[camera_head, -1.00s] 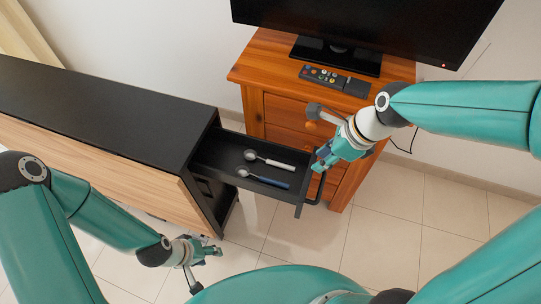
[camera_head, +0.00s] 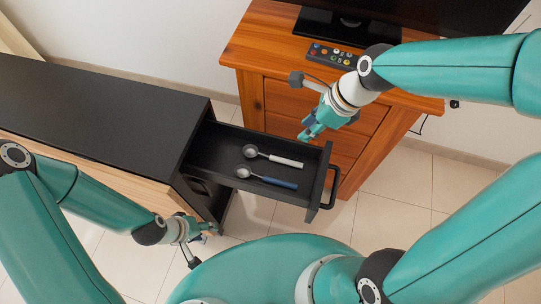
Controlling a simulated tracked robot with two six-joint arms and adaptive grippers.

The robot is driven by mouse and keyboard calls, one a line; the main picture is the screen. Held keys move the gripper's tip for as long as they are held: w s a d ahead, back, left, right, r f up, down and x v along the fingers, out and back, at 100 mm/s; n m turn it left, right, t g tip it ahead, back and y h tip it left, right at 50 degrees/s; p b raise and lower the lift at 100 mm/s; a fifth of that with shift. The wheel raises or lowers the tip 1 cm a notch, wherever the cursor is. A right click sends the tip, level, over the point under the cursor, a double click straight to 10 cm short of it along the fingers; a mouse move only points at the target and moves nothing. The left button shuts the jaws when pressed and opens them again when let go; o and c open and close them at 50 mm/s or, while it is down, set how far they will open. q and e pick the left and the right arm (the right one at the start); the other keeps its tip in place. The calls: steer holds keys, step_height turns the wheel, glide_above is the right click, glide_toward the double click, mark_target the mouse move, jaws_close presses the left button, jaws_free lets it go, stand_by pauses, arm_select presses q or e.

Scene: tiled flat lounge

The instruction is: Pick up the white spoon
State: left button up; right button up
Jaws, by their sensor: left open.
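The white spoon (camera_head: 287,162), with a white handle and metal bowl, lies in the open black drawer (camera_head: 215,149). Its bowl points left and its handle right. A blue-handled spoon (camera_head: 280,183) lies in front of it in the same drawer. My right gripper (camera_head: 307,134) is above the drawer's far right part, apart from both spoons; its finger gap is hard to make out. My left gripper (camera_head: 204,237) is open and empty, low beside the cabinet's front corner and well away from the spoons.
The drawer juts from a black-topped cabinet (camera_head: 95,108), with its handle (camera_head: 331,187) at the right end. A wooden chest (camera_head: 260,52) stands behind it, bearing a remote (camera_head: 333,55) and a television (camera_head: 440,12). Tiled floor (camera_head: 395,190) is free on the right.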

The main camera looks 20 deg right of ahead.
step_height(320, 180, down, 3)
steer(key=b, duration=0.6)
glide_toward(278, 159)
steer(key=x, duration=0.8)
steer(key=shift+w+f, duration=0.15)
steer(key=shift+f, duration=0.15)
arm_select(q)
step_height(278, 159, down, 7)
steer(key=shift+w+a+f, duration=0.1)
arm_select(e)
jaws_close()
